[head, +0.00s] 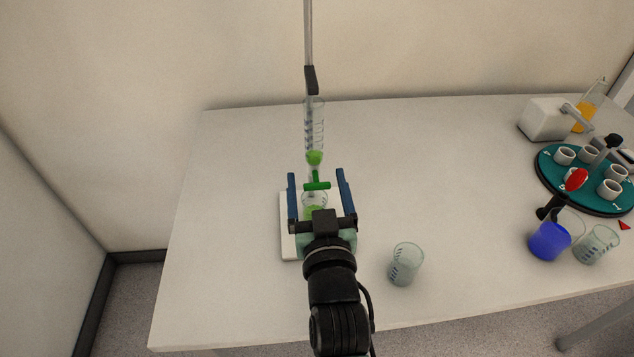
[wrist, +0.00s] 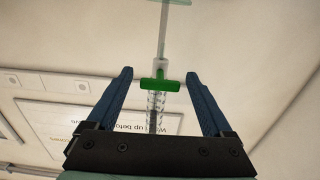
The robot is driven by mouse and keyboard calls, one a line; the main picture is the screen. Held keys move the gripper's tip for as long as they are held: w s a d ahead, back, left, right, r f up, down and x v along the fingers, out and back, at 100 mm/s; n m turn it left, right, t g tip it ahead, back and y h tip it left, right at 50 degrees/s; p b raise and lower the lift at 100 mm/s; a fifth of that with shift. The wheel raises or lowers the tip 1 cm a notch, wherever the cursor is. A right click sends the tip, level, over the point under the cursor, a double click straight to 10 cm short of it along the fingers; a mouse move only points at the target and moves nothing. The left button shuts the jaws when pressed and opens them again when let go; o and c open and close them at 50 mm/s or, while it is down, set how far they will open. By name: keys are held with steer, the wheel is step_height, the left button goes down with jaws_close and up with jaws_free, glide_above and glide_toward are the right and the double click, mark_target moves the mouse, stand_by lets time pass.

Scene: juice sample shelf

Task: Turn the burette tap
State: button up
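The burette (head: 314,128) is a clear upright tube with dark markings, held by a black clamp (head: 311,80) on a rod; green liquid shows at its lower end. Its green tap (head: 317,185) sits below, with a crosswise handle. In the wrist view the tap (wrist: 160,85) lies between the fingers, with a gap on both sides. My gripper (head: 317,180) is open, its blue fingers on either side of the tap; the fingers also show in the wrist view (wrist: 160,78). A beaker (head: 314,199) with green liquid stands below the tap, partly hidden by my gripper.
A white stand base (head: 287,240) lies under the beaker. An empty beaker (head: 406,263) stands right of my arm. Further right are a blue beaker (head: 548,241), a clear beaker (head: 597,245) and a teal carousel (head: 553,180) with several cups. The table's left side is clear.

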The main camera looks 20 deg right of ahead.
steer(key=shift+s, duration=0.1)
steer(key=b+v, duration=0.1)
steer(key=v, duration=1.1)
steer(key=shift+s+b, duration=0.4)
steer(key=shift+a, duration=0.15)
steer(key=w+a+r+n+t+y+p, duration=0.1)
steer(key=w+a+r+t, duration=0.15)
steer(key=r, duration=0.85)
steer(key=w+a+r+t+y+p, duration=0.1)
steer(key=w+a+r+t+p, duration=0.2)
steer(key=r, duration=0.8)
steer(key=s+a+r+n+t+y, duration=0.1)
steer(key=s+a+r+t, duration=0.1)
steer(key=r, duration=1)
steer(key=s+a+r+n+t+y+p, duration=0.1)
steer(key=a+r, duration=0.4)
steer(key=r, duration=0.7)
steer(key=shift+s+r+t+y, duration=0.35)
steer(key=shift+s+t+y, duration=0.15)
steer(key=shift+s+t, duration=0.35)
